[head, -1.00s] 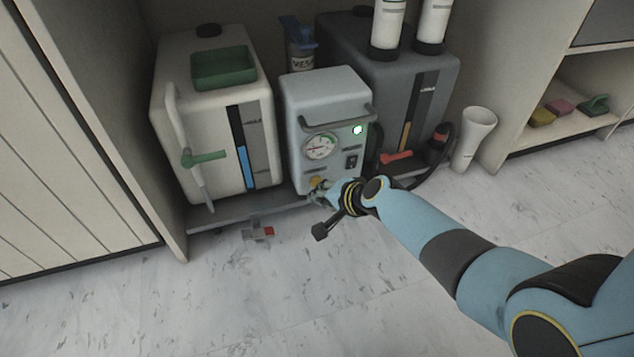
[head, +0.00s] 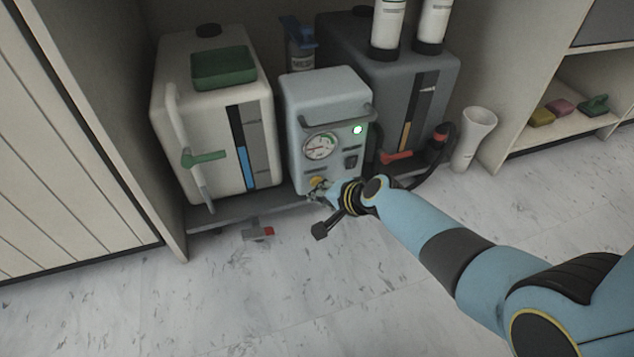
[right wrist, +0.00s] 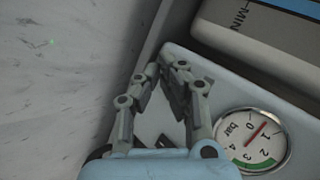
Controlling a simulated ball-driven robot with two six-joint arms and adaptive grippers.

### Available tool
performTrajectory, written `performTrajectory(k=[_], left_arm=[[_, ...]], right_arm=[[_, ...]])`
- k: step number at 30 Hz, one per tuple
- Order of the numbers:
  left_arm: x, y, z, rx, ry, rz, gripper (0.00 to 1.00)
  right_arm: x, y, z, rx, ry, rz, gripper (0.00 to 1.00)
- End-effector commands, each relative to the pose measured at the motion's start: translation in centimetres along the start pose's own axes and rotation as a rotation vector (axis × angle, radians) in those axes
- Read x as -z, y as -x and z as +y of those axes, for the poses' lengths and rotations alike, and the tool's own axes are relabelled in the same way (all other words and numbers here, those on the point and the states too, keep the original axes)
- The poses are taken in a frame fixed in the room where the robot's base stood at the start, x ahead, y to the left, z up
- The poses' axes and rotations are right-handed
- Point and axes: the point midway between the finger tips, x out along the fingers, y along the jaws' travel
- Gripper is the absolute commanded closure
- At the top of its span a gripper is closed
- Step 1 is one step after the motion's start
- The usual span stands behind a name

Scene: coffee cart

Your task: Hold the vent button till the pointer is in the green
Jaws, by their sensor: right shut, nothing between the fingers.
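The grey pressure unit (head: 325,100) stands on the low shelf between two tanks. Its round gauge (head: 320,146) is on the front; in the right wrist view the gauge (right wrist: 252,140) reads bar. Its red pointer lies between 0 and 1, outside the green band near 3. The yellow button (head: 317,181) is low on the front, below the gauge. My right gripper (head: 316,192) is shut and empty with its fingertips at the button; I cannot tell whether they press it. In the right wrist view the gripper (right wrist: 165,67) hides the button. My left gripper is out of view.
A white tank (head: 215,110) with a green-handled tap stands at left, a dark grey tank (head: 440,85) with a red tap at right. A small grey-and-red item (head: 258,232) lies on the floor. The floor in front is mostly clear.

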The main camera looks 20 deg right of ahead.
Motion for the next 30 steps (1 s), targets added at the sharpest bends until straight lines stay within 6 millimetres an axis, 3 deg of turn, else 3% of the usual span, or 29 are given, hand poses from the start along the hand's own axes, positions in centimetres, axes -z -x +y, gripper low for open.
performTrajectory(k=[30], left_arm=[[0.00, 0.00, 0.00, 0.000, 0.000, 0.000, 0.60]], right_arm=[[0.64, -0.83, -0.70, 0.001, 0.000, 0.000, 1.00]])
